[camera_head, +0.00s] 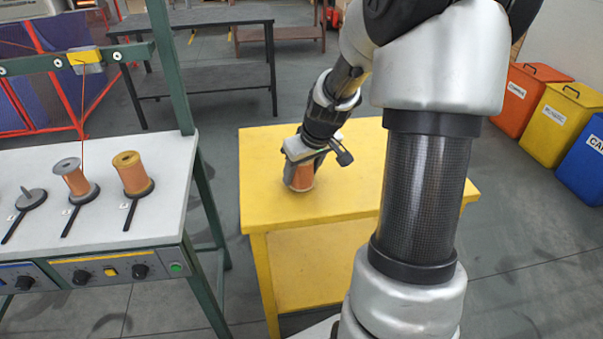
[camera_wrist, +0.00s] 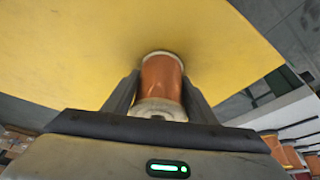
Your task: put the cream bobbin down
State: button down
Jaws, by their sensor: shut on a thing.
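My gripper (camera_head: 304,160) is shut on the cream bobbin (camera_head: 299,178), which has copper-coloured wire wound on it and pale flanges. It is at the yellow table (camera_head: 395,190), over the left part of its top. In the wrist view, the bobbin (camera_wrist: 163,80) sits between the two fingers of my gripper (camera_wrist: 158,95), its far end against or close to the yellow surface. I cannot tell whether it touches the table. The gripper hides the bobbin's upper part in the head view.
A white workbench (camera_head: 150,205) at the left carries a grey-flanged bobbin (camera_head: 76,180), a yellow-flanged bobbin (camera_head: 132,175) and an empty spindle (camera_head: 31,198). Red, yellow and blue bins stand at the right. The yellow table top around the bobbin is clear.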

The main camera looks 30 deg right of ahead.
jog(key=shift+r, duration=0.1)
jog(key=c, duration=0.7)
grip_release()
jog(key=shift+f, duration=0.2)
jog(key=shift+c, duration=0.2)
jog(key=shift+r, duration=0.3)
jog(key=p+v, duration=0.3)
jog(key=v, duration=0.8)
jog(key=shift+s+r, duration=0.25)
jog(key=shift+r, duration=0.05)
